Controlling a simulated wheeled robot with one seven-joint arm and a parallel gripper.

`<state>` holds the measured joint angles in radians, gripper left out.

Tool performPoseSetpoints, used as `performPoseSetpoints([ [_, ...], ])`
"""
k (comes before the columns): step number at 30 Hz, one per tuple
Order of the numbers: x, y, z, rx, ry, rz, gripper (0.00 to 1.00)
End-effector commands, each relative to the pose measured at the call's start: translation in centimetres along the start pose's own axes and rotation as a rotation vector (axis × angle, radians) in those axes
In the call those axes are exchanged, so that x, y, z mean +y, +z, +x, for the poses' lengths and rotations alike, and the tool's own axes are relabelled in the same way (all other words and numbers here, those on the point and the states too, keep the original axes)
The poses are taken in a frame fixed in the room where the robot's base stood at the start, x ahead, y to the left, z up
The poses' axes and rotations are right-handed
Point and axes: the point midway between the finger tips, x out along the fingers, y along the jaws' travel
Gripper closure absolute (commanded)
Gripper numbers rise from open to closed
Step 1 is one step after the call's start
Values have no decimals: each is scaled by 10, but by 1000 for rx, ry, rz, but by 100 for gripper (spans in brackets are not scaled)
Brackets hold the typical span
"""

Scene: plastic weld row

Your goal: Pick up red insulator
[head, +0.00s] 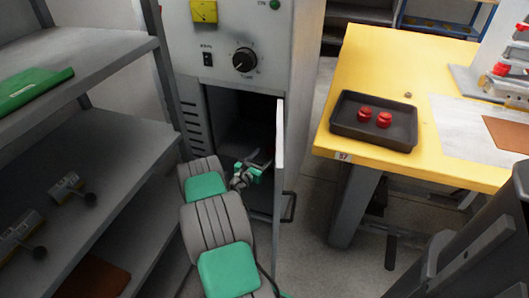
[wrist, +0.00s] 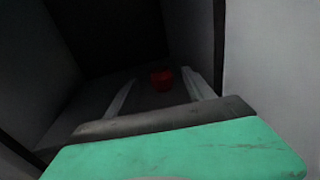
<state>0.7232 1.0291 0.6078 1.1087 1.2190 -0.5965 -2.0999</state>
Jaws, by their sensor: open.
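A red insulator (wrist: 162,79) lies on the dark floor inside an open cabinet compartment. In the wrist view it shows beyond and between the two fingers of my gripper (wrist: 160,88), which is open. A gap seems to remain between the fingers and the insulator, but the dark makes the distance hard to tell. In the head view my gripper (head: 258,160) reaches into the compartment; the insulator there is mostly hidden by the door and shadow. Two more red insulators (head: 365,114) sit in a black tray (head: 345,136) on the yellow table.
The grey cabinet (head: 225,75) has its door (head: 279,160) swung open close to the right of my gripper. The yellow table (head: 370,60) stands further right. Grey shelves (head: 110,75) with a green object (head: 35,90) stand at left.

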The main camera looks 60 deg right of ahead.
Motion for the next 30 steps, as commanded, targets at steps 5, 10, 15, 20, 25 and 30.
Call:
performPoseSetpoints([
  [5,0,-3,26,0,-2,7,38],
  [10,2,-7,56,1,0,7,38],
  [15,4,-4,66,3,4,7,38],
  [20,4,-4,66,3,4,7,40],
  [25,4,-4,66,3,4,7,54],
  [30,4,-4,66,4,3,7,68],
])
